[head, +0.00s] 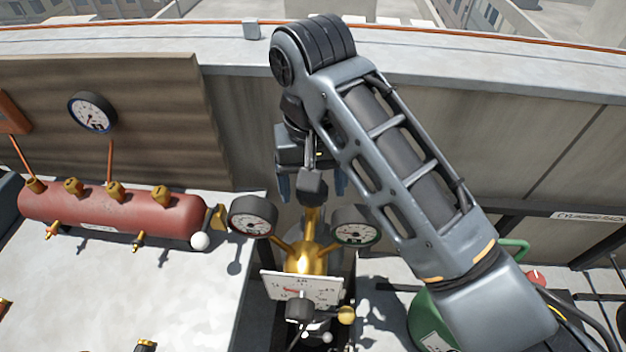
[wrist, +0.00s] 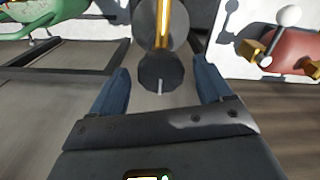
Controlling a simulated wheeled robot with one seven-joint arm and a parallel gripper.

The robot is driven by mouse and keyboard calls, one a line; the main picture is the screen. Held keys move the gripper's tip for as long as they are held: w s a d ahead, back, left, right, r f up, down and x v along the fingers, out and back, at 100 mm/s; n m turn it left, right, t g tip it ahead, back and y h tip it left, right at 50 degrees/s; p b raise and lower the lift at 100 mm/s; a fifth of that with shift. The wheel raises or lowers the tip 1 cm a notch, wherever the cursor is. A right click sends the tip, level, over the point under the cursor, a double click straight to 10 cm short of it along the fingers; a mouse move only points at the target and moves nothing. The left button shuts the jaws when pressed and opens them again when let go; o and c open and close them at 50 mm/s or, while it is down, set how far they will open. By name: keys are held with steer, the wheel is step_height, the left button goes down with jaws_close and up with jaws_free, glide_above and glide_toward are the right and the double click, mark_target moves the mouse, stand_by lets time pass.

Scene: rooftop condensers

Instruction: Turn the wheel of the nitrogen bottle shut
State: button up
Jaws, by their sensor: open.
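A dark, faceted wheel (head: 313,187) sits at the end of a brass stem (head: 311,222) above the brass regulator body (head: 304,258). It also shows in the wrist view as a dark round wheel (wrist: 160,72) with a small pale pin below it. My gripper (head: 312,178) is open, with one blue finger on each side of the wheel. In the wrist view my gripper (wrist: 159,88) shows gaps between both fingers and the wheel. The bottle's body is mostly hidden below the regulator.
Two round gauges (head: 252,216) (head: 356,226) flank the stem. A white dial plate (head: 302,288) and a dark knob (head: 299,307) are in front. A red tank (head: 120,212) with brass valves is at left, a green cylinder (head: 428,322) at right. A wall stands behind.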

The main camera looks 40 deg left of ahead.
steer(key=shift+r, duration=3.9)
